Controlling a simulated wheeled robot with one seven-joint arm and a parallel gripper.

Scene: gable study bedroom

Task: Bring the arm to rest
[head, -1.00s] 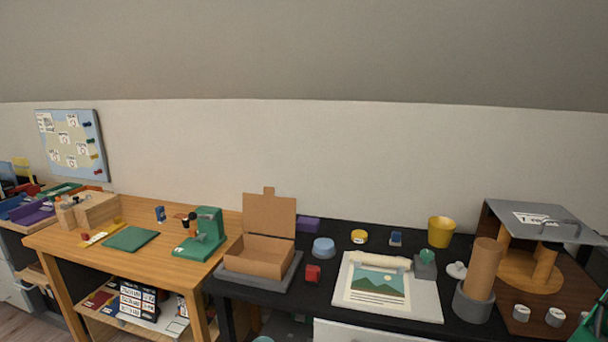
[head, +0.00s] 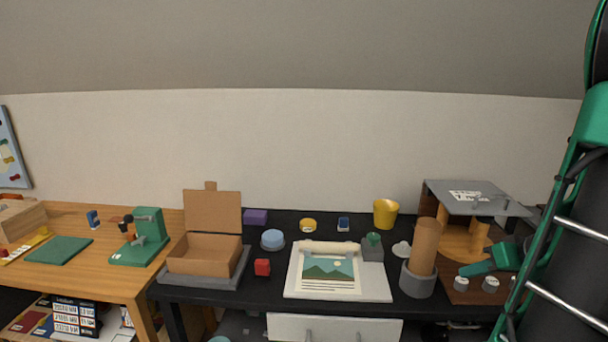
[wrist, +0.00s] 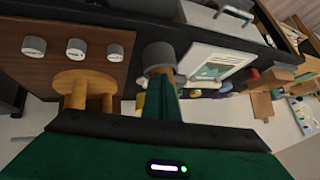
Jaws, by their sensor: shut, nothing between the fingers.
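My arm (head: 565,190), green and black, rises along the right edge of the head view, partly cut off. In the head view, a green part that looks like my gripper (head: 470,270) is over or in front of the dark brown board at the right end of the black desk. From this angle I cannot tell its height above the board.
The black desk (head: 262,300) holds an open cardboard box (head: 205,255), a picture sheet (head: 330,275), a brown cylinder in a grey holder (head: 417,280) and a yellow cup (head: 386,212). A grey-topped wooden stand (head: 470,198) is near the arm. A wooden table (head: 100,270) stands left.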

